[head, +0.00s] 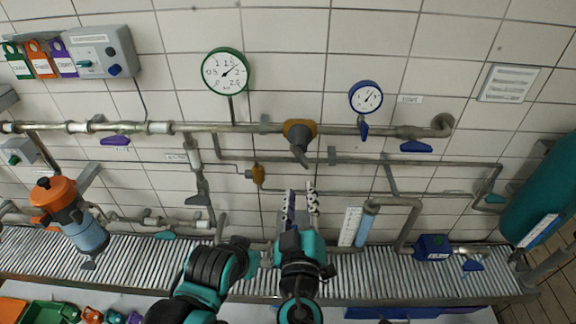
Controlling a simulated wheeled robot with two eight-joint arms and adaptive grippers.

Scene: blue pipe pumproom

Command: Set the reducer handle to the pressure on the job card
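The reducer (299,128) is a brown-orange body on the upper pipe, and its dark handle (301,155) points down and slightly right. My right gripper (301,196) is below the handle in the picture, fingers pointing up, with a gap between them and nothing held. The handle and fingertips look apart; their depth is hard to judge. A green-rimmed gauge (225,72) hangs above left of the reducer, and a smaller blue-rimmed gauge (366,97) above right. A white card (508,83) is on the wall at upper right; its text is too small to read. My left gripper is not in view.
A small brass fitting (258,174) and thin pipes run below the upper pipe. A white scale plate (350,226) and a light-blue tube (367,223) stand right of my gripper. A ribbed grey shelf (390,276) runs below. An orange-topped filter (57,196) is at left.

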